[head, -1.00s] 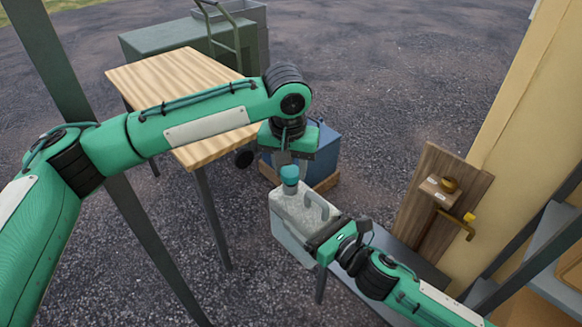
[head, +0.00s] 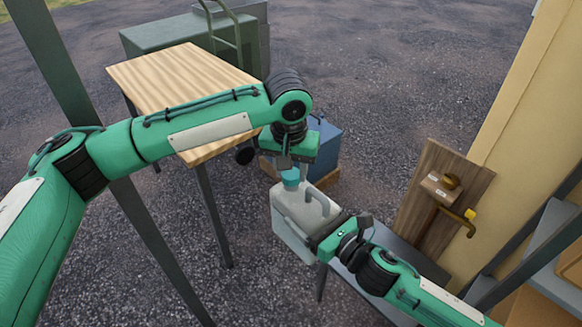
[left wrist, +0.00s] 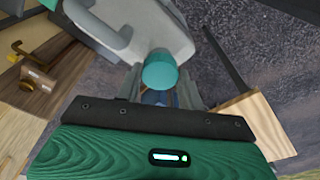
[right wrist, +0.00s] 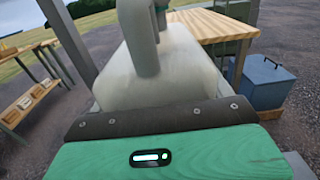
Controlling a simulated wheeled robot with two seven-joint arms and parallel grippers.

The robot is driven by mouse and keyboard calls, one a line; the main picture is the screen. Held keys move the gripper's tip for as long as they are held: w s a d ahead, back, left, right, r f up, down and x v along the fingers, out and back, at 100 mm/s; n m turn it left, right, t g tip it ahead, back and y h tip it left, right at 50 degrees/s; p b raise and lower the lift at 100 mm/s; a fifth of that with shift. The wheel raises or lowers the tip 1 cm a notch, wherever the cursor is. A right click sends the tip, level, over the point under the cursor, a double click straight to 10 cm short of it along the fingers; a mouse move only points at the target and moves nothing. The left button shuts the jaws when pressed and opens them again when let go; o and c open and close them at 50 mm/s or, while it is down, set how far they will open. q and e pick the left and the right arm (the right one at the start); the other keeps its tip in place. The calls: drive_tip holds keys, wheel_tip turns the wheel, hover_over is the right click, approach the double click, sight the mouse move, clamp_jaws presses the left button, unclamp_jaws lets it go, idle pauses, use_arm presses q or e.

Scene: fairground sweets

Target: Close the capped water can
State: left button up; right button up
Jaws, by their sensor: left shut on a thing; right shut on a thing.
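The water can (head: 288,232) is a pale grey-white jug with a handle on top, held tilted in the middle of the head view. My right gripper (head: 322,238) is shut on its near right side; its body fills the middle of the right wrist view (right wrist: 180,80). A teal round cap (head: 290,179) sits at the can's neck, at the upper corner. My left gripper (head: 287,165) is above the neck, shut on the cap. The cap also shows in the left wrist view (left wrist: 160,70). The cap hides the neck opening, and I cannot tell how tightly it sits.
A wooden table (head: 180,85) stands to the left, with a green chest (head: 165,40) behind it. A blue box (head: 325,150) is just beyond the can. A wooden board with a brass tap (head: 460,222) leans at the right. A grey bench (head: 375,285) runs below my right arm.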

use_arm(q)
drive_tip(key=shift+f, duration=0.45)
